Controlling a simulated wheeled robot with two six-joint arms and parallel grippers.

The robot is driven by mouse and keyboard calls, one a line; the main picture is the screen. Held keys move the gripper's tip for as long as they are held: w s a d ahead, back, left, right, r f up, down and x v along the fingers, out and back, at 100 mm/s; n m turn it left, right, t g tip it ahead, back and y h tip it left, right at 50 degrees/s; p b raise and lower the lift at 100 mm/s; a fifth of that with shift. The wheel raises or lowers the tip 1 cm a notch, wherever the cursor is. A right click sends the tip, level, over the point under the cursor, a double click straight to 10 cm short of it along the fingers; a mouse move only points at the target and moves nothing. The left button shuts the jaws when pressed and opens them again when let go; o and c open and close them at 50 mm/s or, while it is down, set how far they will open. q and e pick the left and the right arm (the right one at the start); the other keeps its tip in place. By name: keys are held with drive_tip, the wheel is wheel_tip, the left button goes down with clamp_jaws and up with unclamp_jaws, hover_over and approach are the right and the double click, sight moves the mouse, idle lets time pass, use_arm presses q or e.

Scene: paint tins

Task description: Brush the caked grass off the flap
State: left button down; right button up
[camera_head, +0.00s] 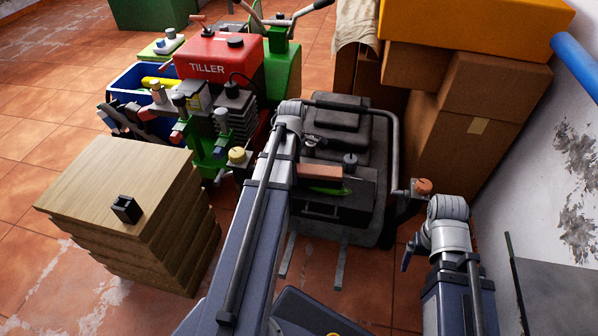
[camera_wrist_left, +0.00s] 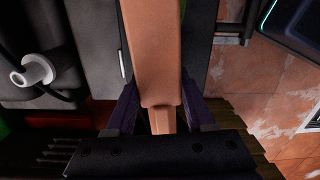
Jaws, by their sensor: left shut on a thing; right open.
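My left gripper (camera_head: 310,145) is shut on the tan wooden handle of a brush (camera_head: 322,171). In the left wrist view, the handle (camera_wrist_left: 155,50) runs between the purple fingers of my left gripper (camera_wrist_left: 162,100). The brush is over the dark flap (camera_head: 350,208) on the front of the black machine (camera_head: 338,115). A green strip (camera_head: 330,190) shows just under the brush; I cannot tell whether it is bristles or grass. Whether the brush touches the flap is unclear. My right gripper (camera_head: 409,252) is open and empty, right of the machine.
A red and green tiller (camera_head: 215,60) stands behind on the left, beside a blue crate (camera_head: 125,85). A wooden stack (camera_head: 120,180) with a small black block (camera_head: 126,209) is at left. Cardboard boxes (camera_head: 455,125) and a wall (camera_head: 560,220) bound the right. A curved bar (camera_head: 395,140) edges the machine.

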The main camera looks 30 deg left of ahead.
sight(316, 171)
use_arm(q)
drive_tip(key=shift+s+a+r, duration=0.1)
drive_tip(key=shift+s+a, duration=0.1)
drive_tip(key=shift+a, duration=0.5)
drive_tip(key=shift+s+a+f, duration=0.1)
drive_tip(key=shift+s+a, duration=0.15)
drive_tip(key=shift+a, duration=0.45)
drive_tip(key=shift+s+a+r, duration=0.1)
drive_tip(key=shift+s+a, duration=0.1)
drive_tip(key=shift+a, duration=0.5)
drive_tip(key=shift+d, duration=0.1)
drive_tip(key=shift+w+d, duration=0.3)
drive_tip(key=shift+d, duration=0.55)
drive_tip(key=shift+w+d, duration=0.25)
drive_tip(key=shift+d, duration=0.55)
drive_tip(key=shift+w+d, duration=0.4)
drive_tip(key=shift+d, duration=0.7)
drive_tip(key=shift+w+d, duration=0.35)
drive_tip(key=shift+d, duration=0.7)
drive_tip(key=shift+w+d, duration=0.4)
drive_tip(key=shift+d, duration=0.7)
drive_tip(key=shift+d, duration=0.1)
